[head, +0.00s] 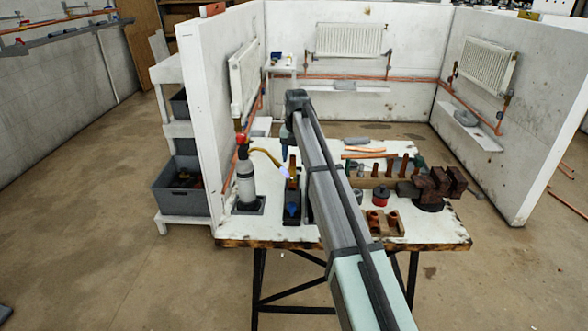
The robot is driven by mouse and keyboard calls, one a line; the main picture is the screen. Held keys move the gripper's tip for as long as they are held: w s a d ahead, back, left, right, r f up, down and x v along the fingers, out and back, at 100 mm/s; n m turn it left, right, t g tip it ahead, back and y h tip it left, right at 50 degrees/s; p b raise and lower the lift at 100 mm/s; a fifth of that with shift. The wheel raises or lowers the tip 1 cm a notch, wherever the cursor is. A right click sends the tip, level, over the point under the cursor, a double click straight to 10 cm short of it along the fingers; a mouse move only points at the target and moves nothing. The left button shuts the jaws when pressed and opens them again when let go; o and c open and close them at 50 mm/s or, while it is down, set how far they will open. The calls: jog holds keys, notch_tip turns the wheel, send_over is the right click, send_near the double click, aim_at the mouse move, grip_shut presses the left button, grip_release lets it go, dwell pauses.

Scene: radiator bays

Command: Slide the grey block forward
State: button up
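A grey block (356,141), low and flat, lies on the white worktable (270,233) near its far edge, just right of my arm. It looks clear of other things, with a copper pipe lying a little nearer. My arm reaches from the bottom right up over the table. Its far end, with my gripper (290,125), is left of the grey block and over the table's far left part. The fingers are too small and too hidden by the arm to tell whether they are open or shut.
A gas torch with a white bottle (246,182) stands at the table's left. A wooden tray (374,182), a red tin (380,196) and a rusty vise (436,187) are at right. White walls with radiators (349,40) surround the back.

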jog(key=shift+r, duration=1.8)
